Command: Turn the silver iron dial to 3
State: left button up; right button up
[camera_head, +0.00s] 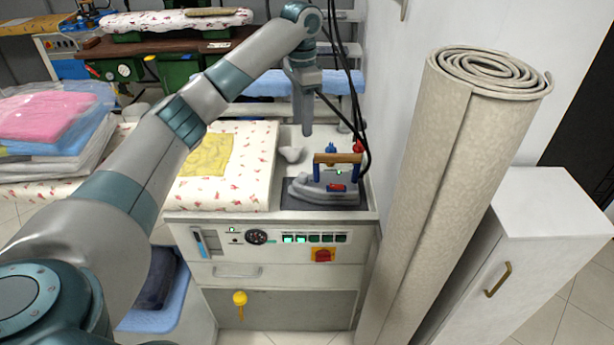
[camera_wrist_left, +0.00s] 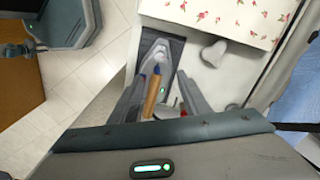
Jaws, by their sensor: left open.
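The silver iron (camera_head: 322,193) sits on a dark rest pad (camera_head: 297,203) at the right end of the ironing station. It has a wooden handle (camera_head: 338,158) with blue supports, a small green light and a red part (camera_head: 337,187) on its side. I cannot make out the dial or its number. My left gripper (camera_head: 307,132) points down, above and slightly behind the iron, apart from it. In the left wrist view the open fingers of the gripper (camera_wrist_left: 165,62) frame the wooden handle (camera_wrist_left: 152,92), with nothing held. My right gripper is not in view.
The station's front panel has a gauge (camera_head: 257,237), green switches and a red-yellow knob (camera_head: 323,255). A padded board (camera_head: 255,170) with yellow cloth lies left of the iron. A rolled carpet (camera_head: 440,190) stands close on the right. Dark cables hang behind the iron.

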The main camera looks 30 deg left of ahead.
pick_arm(q)
jog(key=p, duration=0.2)
send_near(303, 175)
notch_tip(303, 175, down, 8)
jog(key=shift+r+p, duration=0.2)
jog(key=shift+p, duration=0.55)
jog(key=shift+f, duration=0.5)
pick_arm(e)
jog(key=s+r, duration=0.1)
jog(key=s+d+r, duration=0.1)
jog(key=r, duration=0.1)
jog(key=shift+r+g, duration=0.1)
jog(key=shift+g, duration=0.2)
pick_arm(q)
jog(key=shift+c, duration=0.6)
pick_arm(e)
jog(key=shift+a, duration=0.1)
pick_arm(q)
jog(key=c, duration=1)
